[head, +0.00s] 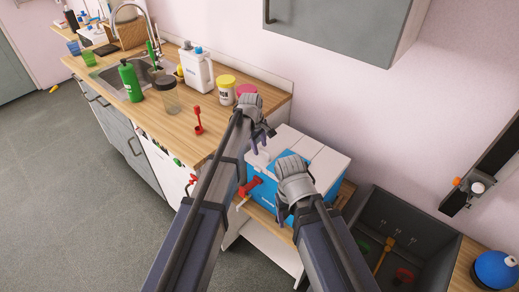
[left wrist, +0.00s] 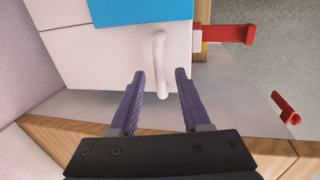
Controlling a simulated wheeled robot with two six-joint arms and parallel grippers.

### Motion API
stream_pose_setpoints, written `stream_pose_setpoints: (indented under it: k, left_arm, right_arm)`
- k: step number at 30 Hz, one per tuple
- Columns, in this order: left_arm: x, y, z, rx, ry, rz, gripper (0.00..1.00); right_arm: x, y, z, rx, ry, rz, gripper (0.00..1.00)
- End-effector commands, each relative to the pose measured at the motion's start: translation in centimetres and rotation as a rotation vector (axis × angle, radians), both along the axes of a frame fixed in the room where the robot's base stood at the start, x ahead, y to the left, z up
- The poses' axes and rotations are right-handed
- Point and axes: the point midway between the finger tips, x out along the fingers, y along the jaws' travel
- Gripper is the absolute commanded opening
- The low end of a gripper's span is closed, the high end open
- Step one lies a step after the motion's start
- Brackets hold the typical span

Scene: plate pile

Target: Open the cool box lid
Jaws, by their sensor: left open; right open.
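The cool box has a blue body (head: 262,194) and a white top (head: 318,158), and it stands on a low wooden surface beside the counter. Its lid looks shut in the head view. My left gripper (head: 260,144) is open above the far left side of the box. In the left wrist view its fingers (left wrist: 160,78) lie on either side of a white handle (left wrist: 160,62) on a white face of the box, with no grip on it. My right gripper (head: 286,214) is open in front of the blue side, and it hides part of the box.
A red tap (head: 249,187) sticks out at the box's left. The counter (head: 150,115) holds a white jug (head: 197,70), a jar (head: 168,97) and a green bottle (head: 131,82). A dark crate (head: 428,240) stands at right. A grey cabinet (head: 335,25) hangs above.

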Motion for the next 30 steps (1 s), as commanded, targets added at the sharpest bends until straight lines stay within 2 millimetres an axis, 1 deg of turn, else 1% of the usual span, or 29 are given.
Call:
stream_pose_setpoints:
  k: [5, 15, 18, 30]
  left_arm:
    - [0.00, -0.01, 0.09, 0.000, 0.000, 0.000, 0.47]
    - [-0.01, 0.01, 0.08, 0.000, 0.000, 0.000, 0.09]
    - [-0.01, 0.01, 0.08, 0.000, 0.000, 0.000, 0.00]
    - [-0.01, 0.02, 0.08, 0.000, 0.000, 0.000, 0.00]
  right_arm:
    - [0.00, 0.00, 0.09, 0.000, 0.000, 0.000, 0.68]
    - [0.00, 0.00, 0.08, 0.000, 0.000, 0.000, 0.68]
    - [0.00, 0.00, 0.08, 0.000, 0.000, 0.000, 0.68]
    - [0.00, 0.00, 0.08, 0.000, 0.000, 0.000, 0.68]
